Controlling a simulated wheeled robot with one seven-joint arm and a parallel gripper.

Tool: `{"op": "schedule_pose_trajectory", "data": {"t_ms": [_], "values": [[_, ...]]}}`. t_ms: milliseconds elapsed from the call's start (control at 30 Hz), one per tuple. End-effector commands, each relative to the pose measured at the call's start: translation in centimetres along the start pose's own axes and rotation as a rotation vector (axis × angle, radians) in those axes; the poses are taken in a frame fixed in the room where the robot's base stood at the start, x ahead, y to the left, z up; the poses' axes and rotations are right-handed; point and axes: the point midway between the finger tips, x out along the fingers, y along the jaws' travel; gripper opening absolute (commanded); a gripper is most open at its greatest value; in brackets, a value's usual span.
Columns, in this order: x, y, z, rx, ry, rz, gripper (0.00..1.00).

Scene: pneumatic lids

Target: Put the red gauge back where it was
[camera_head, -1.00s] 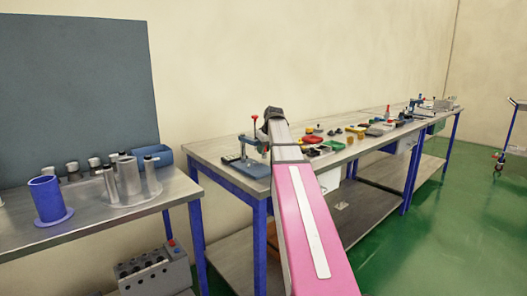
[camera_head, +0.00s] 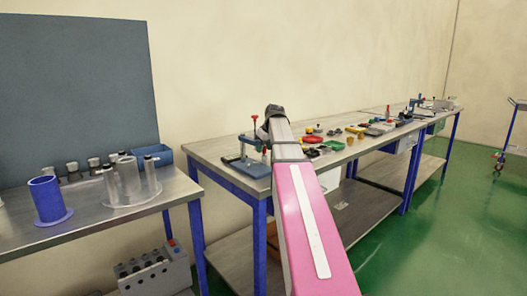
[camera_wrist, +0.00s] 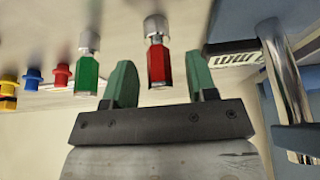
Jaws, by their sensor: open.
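In the wrist view, my gripper (camera_wrist: 162,82) is open, with one green finger on each side of a red piece. This piece, which I take for the red gauge (camera_wrist: 158,64), has a red faceted body and a round silver end. It stands between the fingers with visible gaps on both sides. A similar green piece (camera_wrist: 88,74) is just outside the left finger. What supports the red piece is not clear. In the head view, the end of my arm is over the long bench (camera_head: 210,152), and my fingers are hidden; I cannot pick out the red gauge there.
A blue stand (camera_head: 250,166) with an upright post is at the bench's near left end. Blurred blue (camera_wrist: 33,76) and red (camera_wrist: 62,74) pieces show left in the wrist view, a silver column (camera_wrist: 286,75) right. Many small parts lie along the bench.

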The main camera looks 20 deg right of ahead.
Motion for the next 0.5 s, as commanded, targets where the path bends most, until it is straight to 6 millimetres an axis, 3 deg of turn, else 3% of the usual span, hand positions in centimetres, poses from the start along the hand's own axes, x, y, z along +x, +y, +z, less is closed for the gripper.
{"op": "schedule_pose_trajectory", "data": {"t_ms": [300, 500], "values": [[-5.9, 0.0, 0.0, 0.000, 0.001, 0.000, 0.52], [-8.8, 0.0, 0.0, 0.000, 0.000, 0.000, 0.52]]}}
